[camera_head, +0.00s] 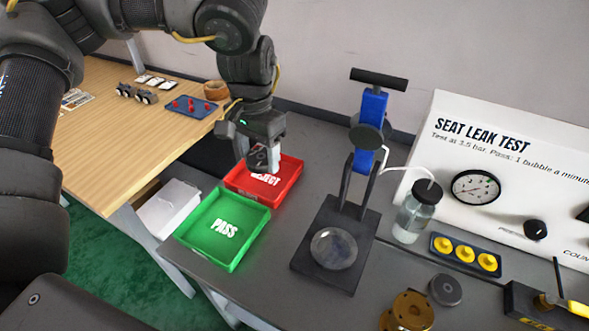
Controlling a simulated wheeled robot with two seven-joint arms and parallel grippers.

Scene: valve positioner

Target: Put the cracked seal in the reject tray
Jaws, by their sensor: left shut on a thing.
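My left gripper (262,163) reaches down from the top and hangs over the back of the red reject tray (284,192). It is shut on a small dark thing, apparently the seal, which the fingers mostly hide; no crack can be made out. The gripper covers part of the tray's lettering. I cannot tell whether the held thing touches the tray floor. No other thing shows in the visible part of the tray. My right gripper is not in view.
The green pass tray (224,229) sits in front of the reject tray. A clamp stand (336,243) with a blue upright stands to the right, near a bottle (417,211) and a blue holder with yellow pieces (466,254). A wooden table (118,120) is at left.

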